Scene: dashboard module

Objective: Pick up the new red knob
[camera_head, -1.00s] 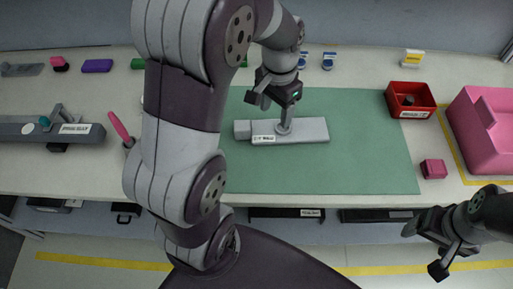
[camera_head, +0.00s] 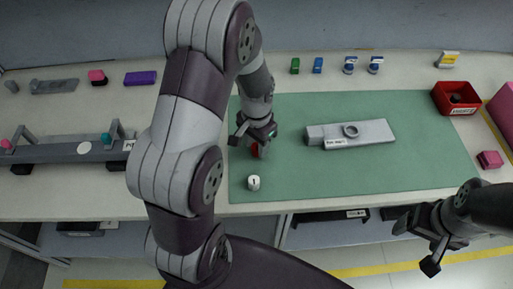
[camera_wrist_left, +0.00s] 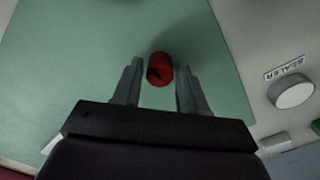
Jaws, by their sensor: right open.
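The red knob (camera_head: 254,150) stands on the green mat (camera_head: 285,190), left of the grey module (camera_head: 370,133), mostly hidden under my left gripper in the head view. In the left wrist view the knob (camera_wrist_left: 160,68) shows whole, between the two fingertips, with a gap on each side. My left gripper (camera_head: 252,147) is open around or just above it; its fingers also show in the wrist view (camera_wrist_left: 158,88). The exact height is hard to tell. My right gripper (camera_head: 418,243) is open and empty, in front of the table at the right.
A white cylinder (camera_head: 254,183) stands close by in front of the knob. A red bin (camera_head: 457,98) with a dark object inside and a pink block (camera_head: 490,159) are at the right. Small bottles and blocks line the back. The mat's front middle is clear.

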